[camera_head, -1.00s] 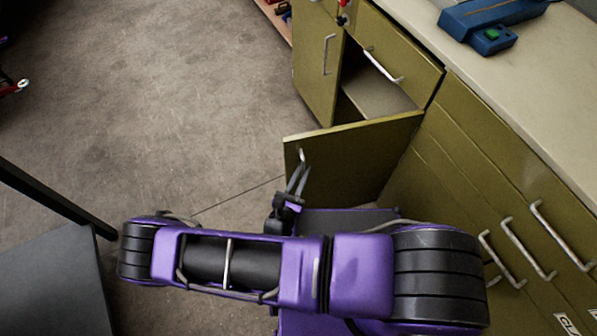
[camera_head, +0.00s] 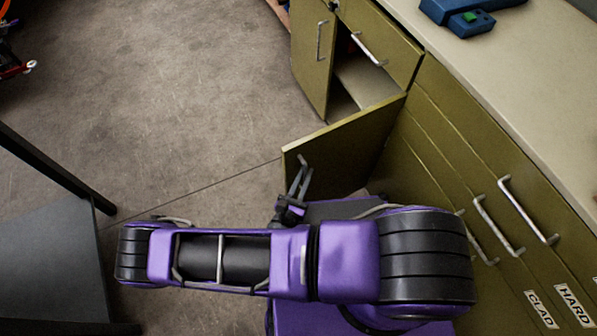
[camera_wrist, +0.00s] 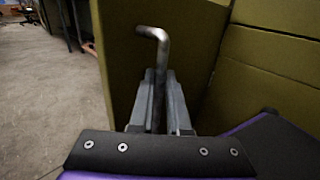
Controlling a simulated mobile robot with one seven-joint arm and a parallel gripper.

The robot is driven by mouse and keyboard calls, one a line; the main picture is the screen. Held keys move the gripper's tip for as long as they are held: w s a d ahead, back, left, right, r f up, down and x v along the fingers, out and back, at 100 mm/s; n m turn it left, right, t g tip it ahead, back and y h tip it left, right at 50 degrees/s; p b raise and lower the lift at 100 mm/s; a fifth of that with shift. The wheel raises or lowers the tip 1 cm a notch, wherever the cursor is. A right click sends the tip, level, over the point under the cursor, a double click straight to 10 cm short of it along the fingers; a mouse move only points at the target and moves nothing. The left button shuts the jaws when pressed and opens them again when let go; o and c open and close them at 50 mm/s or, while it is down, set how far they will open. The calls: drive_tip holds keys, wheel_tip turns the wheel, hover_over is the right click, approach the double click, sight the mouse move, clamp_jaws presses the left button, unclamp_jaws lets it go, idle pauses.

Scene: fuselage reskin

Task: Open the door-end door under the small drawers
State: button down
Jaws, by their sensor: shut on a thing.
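The olive cabinet door (camera_head: 343,146) stands swung well out from the cabinet, below a small drawer (camera_head: 378,40). The cabinet opening (camera_head: 360,84) with a pale shelf shows behind it. My gripper (camera_head: 301,178) is at the door's free-edge side, shut on its metal bar handle (camera_head: 302,160). In the wrist view the door (camera_wrist: 150,80) fills the middle, and the bent upper end of the handle (camera_wrist: 155,35) rises above my gripper's fingers (camera_wrist: 160,95). The lower part of the handle is hidden between the fingers.
Another olive door (camera_head: 313,55) with a handle is at the far left of the cabinet. Drawers with bar handles (camera_head: 510,222) line the right. A blue tool (camera_head: 465,14) lies on the pale worktop (camera_head: 490,70). A dark table (camera_head: 50,250) is at left. Open floor (camera_head: 180,90) lies between.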

drive_tip(key=shift+s+d+r, duration=0.15)
drive_tip(key=shift+s+d, duration=0.4)
drive_tip(key=shift+d, duration=0.2)
drive_tip(key=c, duration=0.9)
unclamp_jaws()
drive_tip(key=shift+a, duration=0.2)
drive_tip(key=v, duration=1.7)
drive_tip(key=shift+s+a, duration=0.15)
drive_tip(key=shift+s, duration=0.05)
